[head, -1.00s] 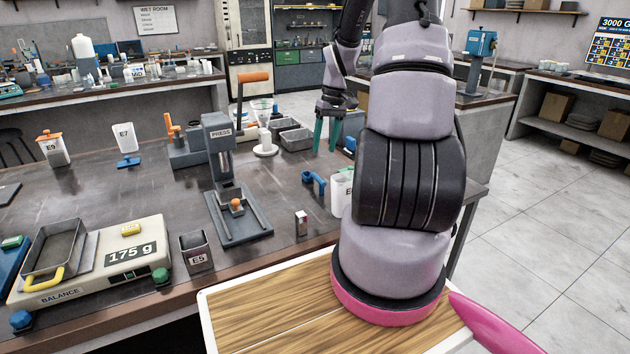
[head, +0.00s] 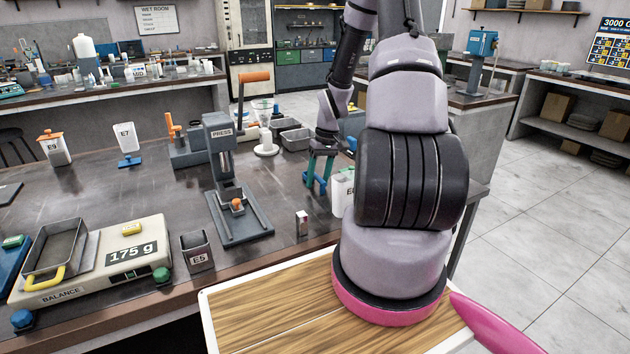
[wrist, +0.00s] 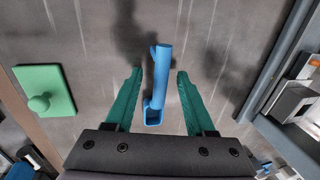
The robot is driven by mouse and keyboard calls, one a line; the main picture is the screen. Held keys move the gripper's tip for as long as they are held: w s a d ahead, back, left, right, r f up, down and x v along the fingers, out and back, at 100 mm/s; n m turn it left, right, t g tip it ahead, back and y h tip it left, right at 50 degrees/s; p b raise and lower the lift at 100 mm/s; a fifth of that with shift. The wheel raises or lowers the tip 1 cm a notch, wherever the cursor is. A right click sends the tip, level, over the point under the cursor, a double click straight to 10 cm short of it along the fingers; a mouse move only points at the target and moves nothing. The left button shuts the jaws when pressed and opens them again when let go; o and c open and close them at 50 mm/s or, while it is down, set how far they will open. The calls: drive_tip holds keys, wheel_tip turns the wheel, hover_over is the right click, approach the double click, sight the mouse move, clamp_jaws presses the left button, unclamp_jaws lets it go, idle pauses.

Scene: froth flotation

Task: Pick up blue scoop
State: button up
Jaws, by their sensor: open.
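The blue scoop (wrist: 162,78) lies on the dark bench top, between and just ahead of the two green fingers in the wrist view. Its handle points away from my gripper, and its square open end lies near the fingers. In the head view the scoop (head: 310,182) shows at the right of the bench, partly hidden by the fingers. My gripper (wrist: 156,78) is open, with one finger on each side of the scoop and nothing held. In the head view my gripper (head: 320,165) points down over the scoop. I cannot tell the exact height between them.
A white container (head: 343,190) stands just right of the scoop, partly behind my arm. The grey press (head: 228,180) stands to the left. A small box (head: 302,222) is nearer the front edge. A green knobbed plate (wrist: 45,90) lies left in the wrist view.

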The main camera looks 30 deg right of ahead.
clamp_jaws()
